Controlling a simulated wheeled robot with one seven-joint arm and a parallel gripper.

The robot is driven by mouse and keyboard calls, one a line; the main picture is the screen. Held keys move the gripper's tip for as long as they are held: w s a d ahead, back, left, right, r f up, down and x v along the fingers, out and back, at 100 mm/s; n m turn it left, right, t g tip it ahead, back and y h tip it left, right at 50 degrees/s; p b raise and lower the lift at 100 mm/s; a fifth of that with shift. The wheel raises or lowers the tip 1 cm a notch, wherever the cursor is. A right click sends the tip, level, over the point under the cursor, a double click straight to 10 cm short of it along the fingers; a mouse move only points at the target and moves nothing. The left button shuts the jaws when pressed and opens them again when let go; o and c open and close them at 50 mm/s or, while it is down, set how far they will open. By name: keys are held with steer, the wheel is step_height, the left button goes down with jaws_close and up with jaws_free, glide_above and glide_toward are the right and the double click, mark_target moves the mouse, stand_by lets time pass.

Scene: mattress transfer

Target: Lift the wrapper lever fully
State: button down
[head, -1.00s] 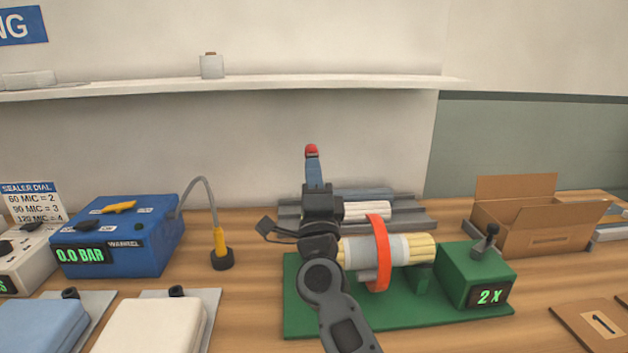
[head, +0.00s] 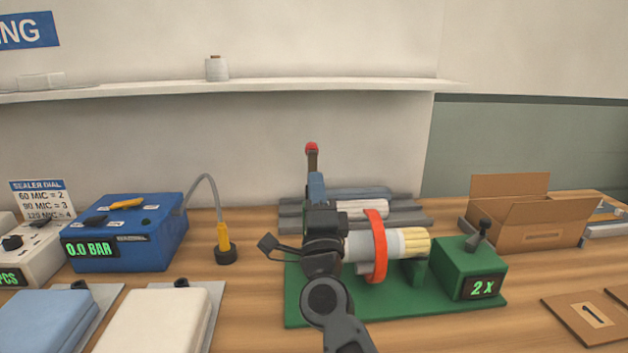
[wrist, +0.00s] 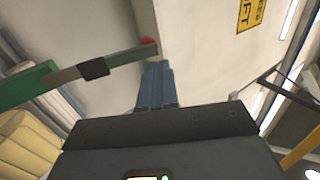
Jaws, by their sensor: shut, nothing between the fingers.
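The wrapper has a green base (head: 390,310), a red ring (head: 376,246) around a pale roll (head: 413,242), and a green box (head: 463,268) reading "2 X". Its lever stands up, with a red knob (head: 312,147) on a dark shaft (head: 313,163); its lower part is hidden behind my gripper. In the wrist view the lever (wrist: 65,76) runs from a green part to the red knob (wrist: 149,43) by my fingertips. My gripper (head: 316,178) is shut and empty, just below the knob; its blue fingers show in the wrist view (wrist: 156,68). I cannot tell whether they touch the lever.
A blue vacuum box (head: 125,235) reading "0.0 BAR" and a hose with a yellow nozzle (head: 223,238) stand left. Folded pads (head: 150,315) lie in front. An open carton (head: 530,225) stands right. A shelf (head: 250,87) runs along the wall above.

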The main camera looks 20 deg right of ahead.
steer(key=s+a+f, duration=0.2)
steer(key=s, duration=0.5)
steer(key=shift+s+a, duration=0.3)
steer(key=shift+s, duration=0.1)
